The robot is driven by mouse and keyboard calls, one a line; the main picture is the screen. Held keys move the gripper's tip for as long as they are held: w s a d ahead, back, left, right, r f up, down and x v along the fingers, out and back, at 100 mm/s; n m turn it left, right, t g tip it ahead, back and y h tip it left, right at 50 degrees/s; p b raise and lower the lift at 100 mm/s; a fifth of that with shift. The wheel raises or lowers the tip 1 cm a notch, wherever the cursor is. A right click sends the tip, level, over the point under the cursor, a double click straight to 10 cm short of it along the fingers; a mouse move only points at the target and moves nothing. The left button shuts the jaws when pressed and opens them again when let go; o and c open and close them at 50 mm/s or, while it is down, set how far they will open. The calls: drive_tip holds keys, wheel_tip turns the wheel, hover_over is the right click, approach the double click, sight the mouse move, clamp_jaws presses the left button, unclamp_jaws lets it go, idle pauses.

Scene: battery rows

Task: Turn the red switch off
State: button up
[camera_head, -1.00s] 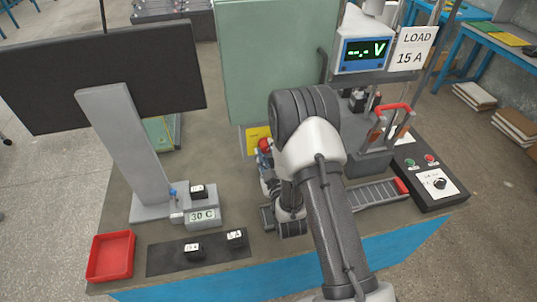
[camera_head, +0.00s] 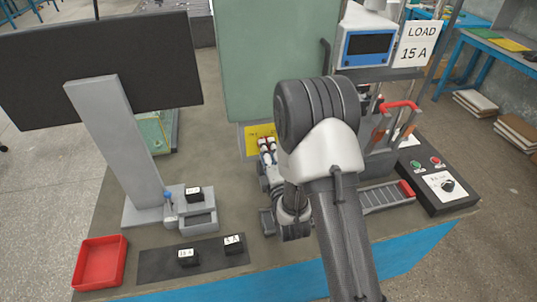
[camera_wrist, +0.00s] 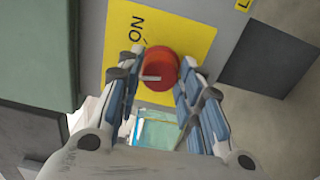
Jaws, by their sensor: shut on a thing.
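The red switch (camera_wrist: 160,66) is a round knob on a yellow plate (camera_wrist: 190,35) marked ON, seen in the wrist view. A pale pointer mark on the knob points left in that view, away from the ON lettering at upper left. My gripper (camera_wrist: 162,74) has a finger on each side of the knob and is shut on it. In the head view my gripper (camera_head: 268,146) is at the yellow plate (camera_head: 258,133), beside the green-grey cabinet (camera_head: 262,60). My fingers and arm hide most of the knob there.
A dark screen (camera_head: 100,65) stands at left, with a red tray (camera_head: 98,262) in front. Black blocks (camera_head: 187,257) sit on a dark mat. A blank meter (camera_head: 368,46), a LOAD 15 A sign (camera_head: 417,45) and a button box (camera_head: 437,180) are at right.

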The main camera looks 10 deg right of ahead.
drive_tip(key=n, duration=0.6)
drive_tip(key=shift+r, duration=0.15)
drive_tip(key=shift+n, duration=0.3)
drive_tip(key=o, duration=1.1)
drive_tip(key=shift+c, duration=0.2)
drive_tip(key=s, duration=0.7)
drive_tip(key=shift+s, duration=0.25)
